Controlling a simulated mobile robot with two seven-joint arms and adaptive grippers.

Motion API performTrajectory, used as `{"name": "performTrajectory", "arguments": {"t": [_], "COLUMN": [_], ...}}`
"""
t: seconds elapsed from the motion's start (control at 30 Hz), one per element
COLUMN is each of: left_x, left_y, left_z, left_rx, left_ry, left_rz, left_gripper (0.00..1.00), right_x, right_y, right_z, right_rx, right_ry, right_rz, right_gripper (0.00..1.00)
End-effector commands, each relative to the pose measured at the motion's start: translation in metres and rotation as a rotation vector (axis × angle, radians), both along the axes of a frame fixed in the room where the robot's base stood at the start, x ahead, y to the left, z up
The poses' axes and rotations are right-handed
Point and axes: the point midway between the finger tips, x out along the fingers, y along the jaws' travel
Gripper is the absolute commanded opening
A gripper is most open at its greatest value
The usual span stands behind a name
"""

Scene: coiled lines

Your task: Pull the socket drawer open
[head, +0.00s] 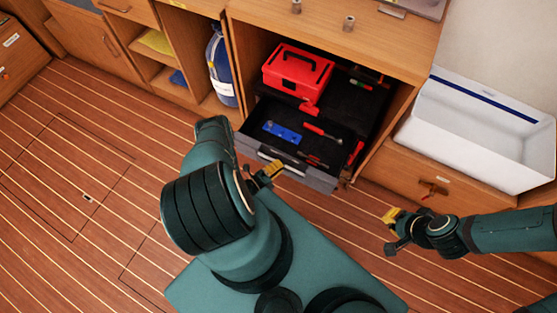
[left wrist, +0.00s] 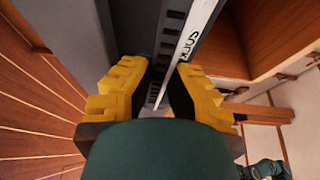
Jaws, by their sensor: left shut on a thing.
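The socket drawer (head: 312,177) has a grey front and stands pulled out from the cabinet, with its inside showing. A blue item (head: 282,132) and red-handled tools (head: 322,132) lie in it. My left gripper (head: 271,170) is at the left part of the drawer's handle (head: 290,163). In the left wrist view its yellow-padded fingers (left wrist: 163,95) are shut on the handle bar, next to a pale edge with partly visible lettering (left wrist: 187,45). My right gripper (head: 393,232) is off to the right, with its fingers apart and empty, clear of the drawer.
A red toolbox (head: 297,75) sits inside the cabinet above the drawer. A blue cylinder (head: 219,70) stands in the compartment to the left.

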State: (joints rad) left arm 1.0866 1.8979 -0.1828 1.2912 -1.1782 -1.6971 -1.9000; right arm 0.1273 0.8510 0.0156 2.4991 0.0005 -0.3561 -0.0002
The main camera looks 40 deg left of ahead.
Motion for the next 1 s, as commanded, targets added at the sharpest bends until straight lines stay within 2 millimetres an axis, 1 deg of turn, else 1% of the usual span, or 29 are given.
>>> {"name": "performTrajectory", "arguments": {"t": [0.03,0.33,0.37,0.4,0.67,0.77,0.87,1.0], "left_x": [0.0,0.0,0.0,0.0,0.0,-0.003,-0.013,-0.038], "left_y": [-0.004,-0.005,-0.005,-0.004,-0.002,-0.001,0.001,0.004], "left_z": [0.0,0.0,0.0,0.0,0.0,0.0,-0.001,-0.001], "left_rx": [-0.007,-0.007,-0.007,-0.007,-0.003,-0.003,-0.003,-0.003], "left_ry": [0.0,0.0,0.0,0.0,0.0,0.0,0.002,0.004], "left_rz": [-0.007,-0.007,-0.007,-0.007,-0.003,-0.002,-0.002,-0.001], "left_gripper": [0.0,0.0,0.24,0.32,0.32,0.32,0.32,0.32], "right_x": [0.0,0.0,0.0,0.0,0.0,0.0,0.0,0.0], "right_y": [0.0,0.0,0.0,0.0,0.0,0.0,0.0,0.0], "right_z": [0.0,0.0,0.0,0.0,0.0,0.0,0.0,0.0], "right_rx": [0.0,0.0,0.0,0.0,0.0,0.0,0.0,0.0], "right_ry": [0.0,0.0,0.0,0.0,0.0,0.0,0.0,0.0], "right_rz": [0.0,0.0,0.0,0.0,0.0,0.0,0.0,0.0], "right_gripper": [0.0,0.0,0.0,0.0,0.0,0.0,0.0,0.0]}}
